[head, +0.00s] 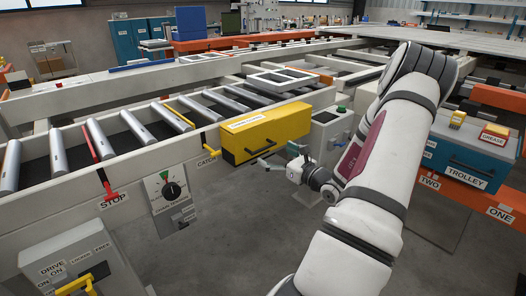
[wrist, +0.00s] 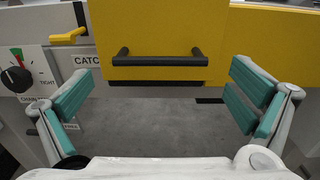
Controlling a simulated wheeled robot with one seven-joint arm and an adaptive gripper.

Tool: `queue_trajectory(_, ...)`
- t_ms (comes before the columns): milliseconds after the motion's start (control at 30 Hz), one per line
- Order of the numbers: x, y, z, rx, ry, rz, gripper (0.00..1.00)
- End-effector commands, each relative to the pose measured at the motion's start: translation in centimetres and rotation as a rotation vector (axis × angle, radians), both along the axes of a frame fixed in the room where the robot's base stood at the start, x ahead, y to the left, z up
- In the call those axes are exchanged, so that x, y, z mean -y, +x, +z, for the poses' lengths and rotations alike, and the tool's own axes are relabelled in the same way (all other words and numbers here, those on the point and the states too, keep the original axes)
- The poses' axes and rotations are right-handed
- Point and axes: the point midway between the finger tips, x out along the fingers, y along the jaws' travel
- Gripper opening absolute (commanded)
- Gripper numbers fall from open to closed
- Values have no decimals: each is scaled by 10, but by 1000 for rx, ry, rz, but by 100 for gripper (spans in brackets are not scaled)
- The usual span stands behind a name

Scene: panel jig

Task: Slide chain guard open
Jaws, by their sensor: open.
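The chain guard is a yellow box-like cover (head: 266,130) on the side of the roller conveyor in the head view. Its front face (wrist: 222,45) fills the top middle of the wrist view. A black bar handle (wrist: 158,61) is fixed low on that face; it also shows in the head view (head: 258,150). A yellow catch lever (wrist: 69,37) sits left of the guard beside the CATCH label. My gripper (wrist: 158,105) is open and empty, with teal pads wide apart on either side of the handle's line. The handle lies ahead of the fingers, apart from them.
A dial (head: 172,190) marked TIGHT and a red STOP lever (head: 107,186) are on the conveyor's side, left of the guard. A grey post with a green button (head: 341,110) stands right of the guard. The blue trolley (head: 466,157) is farther right. Grey floor below is clear.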

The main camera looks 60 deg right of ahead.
Motion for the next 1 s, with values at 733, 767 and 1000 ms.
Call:
queue_trajectory(733,13,58,0,0,0,1,100)
queue_trajectory(767,13,58,0,0,0,1,98)
queue_trajectory(1000,13,57,0,0,-1,1,43)
